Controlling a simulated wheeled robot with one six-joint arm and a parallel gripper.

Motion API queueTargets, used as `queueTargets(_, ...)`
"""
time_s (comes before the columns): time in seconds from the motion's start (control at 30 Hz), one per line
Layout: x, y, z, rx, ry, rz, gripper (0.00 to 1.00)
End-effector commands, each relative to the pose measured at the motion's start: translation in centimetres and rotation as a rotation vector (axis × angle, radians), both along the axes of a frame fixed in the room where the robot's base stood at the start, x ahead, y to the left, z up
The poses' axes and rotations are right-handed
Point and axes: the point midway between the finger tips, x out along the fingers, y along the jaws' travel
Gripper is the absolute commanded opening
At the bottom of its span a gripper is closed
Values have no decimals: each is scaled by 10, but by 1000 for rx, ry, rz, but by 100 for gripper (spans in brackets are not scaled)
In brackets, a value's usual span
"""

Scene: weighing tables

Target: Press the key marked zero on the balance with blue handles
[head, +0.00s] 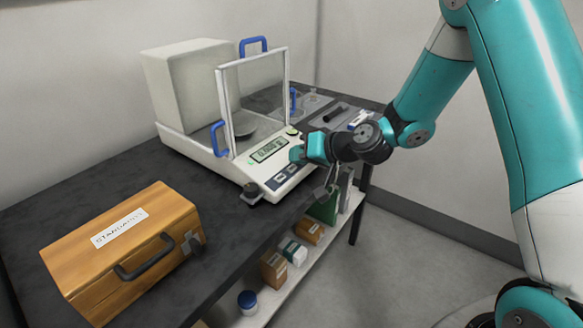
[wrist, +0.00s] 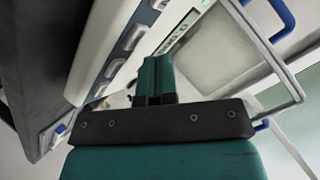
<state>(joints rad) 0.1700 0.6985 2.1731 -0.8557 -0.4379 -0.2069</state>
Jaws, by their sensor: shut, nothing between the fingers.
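The balance with blue handles (head: 174,144) stands on the dark table, with a clear glass draft shield and a lit display (head: 268,149). In the wrist view the key row (wrist: 113,68) runs along the left, beside the display (wrist: 183,26). My gripper (head: 297,154) is shut and empty, its fingertips close to the front panel, right of the display. Whether it touches the panel I cannot tell. In the wrist view its fingers (wrist: 155,72) lie together and hide part of the panel.
A wooden box labelled STANDARDS (head: 122,250) stands at the table's front left. Small items, including a dark one (head: 335,113), lie on trays right of the balance. A lower shelf holds bottles and boxes (head: 274,268). Floor in front is clear.

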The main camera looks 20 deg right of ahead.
Motion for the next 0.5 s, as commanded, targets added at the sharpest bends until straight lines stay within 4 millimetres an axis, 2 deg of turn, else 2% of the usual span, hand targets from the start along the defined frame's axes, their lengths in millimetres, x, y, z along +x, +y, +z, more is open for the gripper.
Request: queueTargets(0.5, -10, -8, 45, 0, 0, -1, 0)
